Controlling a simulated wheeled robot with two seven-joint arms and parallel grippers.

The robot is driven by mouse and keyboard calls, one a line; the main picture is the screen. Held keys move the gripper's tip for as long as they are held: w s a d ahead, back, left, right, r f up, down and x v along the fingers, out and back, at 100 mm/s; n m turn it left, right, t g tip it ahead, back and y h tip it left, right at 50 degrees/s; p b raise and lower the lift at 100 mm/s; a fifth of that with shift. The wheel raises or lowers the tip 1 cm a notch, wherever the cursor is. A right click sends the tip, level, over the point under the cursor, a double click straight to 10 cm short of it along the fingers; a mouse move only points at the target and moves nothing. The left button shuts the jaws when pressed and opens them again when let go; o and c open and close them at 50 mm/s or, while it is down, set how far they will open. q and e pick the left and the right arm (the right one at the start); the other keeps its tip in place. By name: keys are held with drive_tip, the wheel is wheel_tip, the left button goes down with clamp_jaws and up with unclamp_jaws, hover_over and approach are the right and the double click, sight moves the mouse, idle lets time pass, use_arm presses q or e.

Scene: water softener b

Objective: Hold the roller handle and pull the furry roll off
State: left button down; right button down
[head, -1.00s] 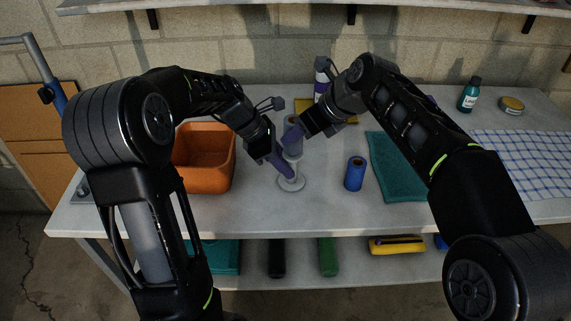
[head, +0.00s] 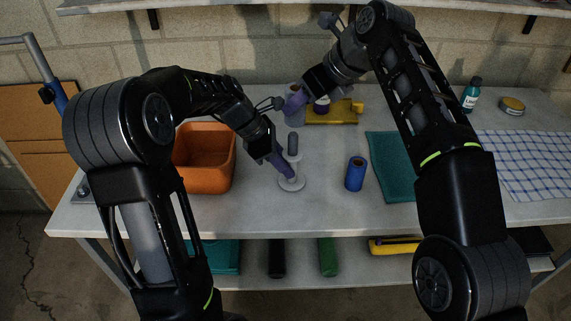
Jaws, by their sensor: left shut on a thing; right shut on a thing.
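The roller handle (head: 292,145) stands upright on a pale round base (head: 292,185) near the middle of the bench, with its dark upper core bare. My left gripper (head: 286,168) is shut on the handle's pale lower stem, just above the base. The furry roll (head: 295,118), a grey-blue cylinder, is above and slightly behind the top of the handle in the picture. My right gripper (head: 293,103) is shut on it from the right. The fingers hide part of the roll, and it looks clear of the core.
An orange bin (head: 205,180) stands left of the handle. A yellow item (head: 345,112) lies behind. A teal bottle (head: 470,95) and tin (head: 512,105) are at the back right.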

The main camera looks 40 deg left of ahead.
use_arm(q)
drive_tip(key=shift+d, duration=0.2)
drive_tip(key=c, duration=1.2)
unclamp_jaws()
drive_tip(key=shift+o, duration=0.2)
drive_tip(key=v, duration=1.2)
drive_tip(key=shift+a, duration=0.2)
drive_tip(key=shift+f, duration=0.1)
